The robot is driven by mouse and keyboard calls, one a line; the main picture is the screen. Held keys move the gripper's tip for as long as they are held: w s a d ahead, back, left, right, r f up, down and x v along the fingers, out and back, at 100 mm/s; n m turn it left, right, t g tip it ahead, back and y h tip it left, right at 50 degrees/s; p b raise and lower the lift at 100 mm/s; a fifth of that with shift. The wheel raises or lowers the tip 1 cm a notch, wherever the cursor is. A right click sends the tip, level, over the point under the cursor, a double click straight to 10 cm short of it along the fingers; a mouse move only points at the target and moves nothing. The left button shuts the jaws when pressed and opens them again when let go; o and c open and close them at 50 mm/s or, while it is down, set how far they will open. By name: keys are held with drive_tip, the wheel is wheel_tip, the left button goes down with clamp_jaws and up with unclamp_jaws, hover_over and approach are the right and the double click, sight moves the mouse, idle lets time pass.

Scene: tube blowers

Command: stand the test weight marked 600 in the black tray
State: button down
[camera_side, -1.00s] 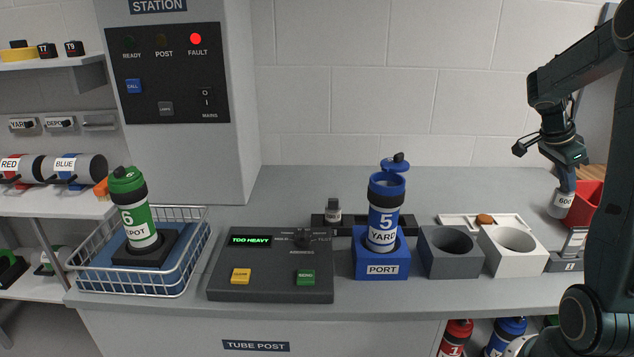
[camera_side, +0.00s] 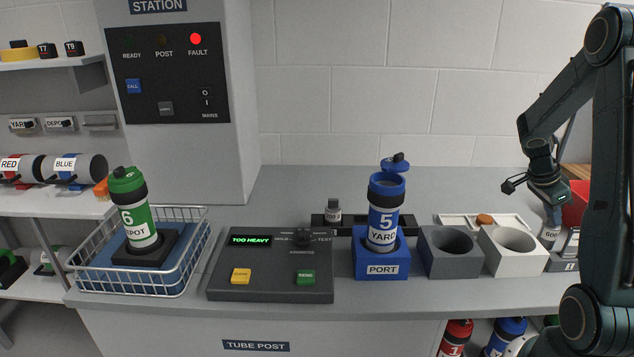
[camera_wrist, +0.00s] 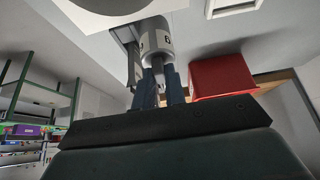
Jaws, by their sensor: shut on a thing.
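The test weight (camera_side: 549,236) is a pale grey cylinder with a narrow neck, its marking starting "60" in the side view. My gripper (camera_side: 552,210) is shut on its neck, above the right end of the bench. In the wrist view my gripper (camera_wrist: 160,82) holds the weight (camera_wrist: 155,38) between two blue-grey fingers. The weight's base is partly hidden behind the white holder and a grey upright plate. A long black tray (camera_side: 352,229) lies behind the blue port, with a small grey weight (camera_side: 333,212) standing towards its left end. The port hides part of the tray.
The blue port (camera_side: 381,267) holds an open blue tube (camera_side: 383,220). A dark grey holder (camera_side: 450,264) and a white holder (camera_side: 512,262) stand right of it. A red bin (camera_side: 575,214) is behind my gripper. The console (camera_side: 270,287) reads "TOO HEAVY".

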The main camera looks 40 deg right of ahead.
sight(548, 222)
drive_tip(key=shift+f, duration=1.45)
drive_tip(key=shift+f, duration=0.15)
drive_tip(key=c, duration=1.5)
unclamp_jaws()
drive_tip(key=shift+o, duration=0.2)
drive_tip(key=v, duration=1.2)
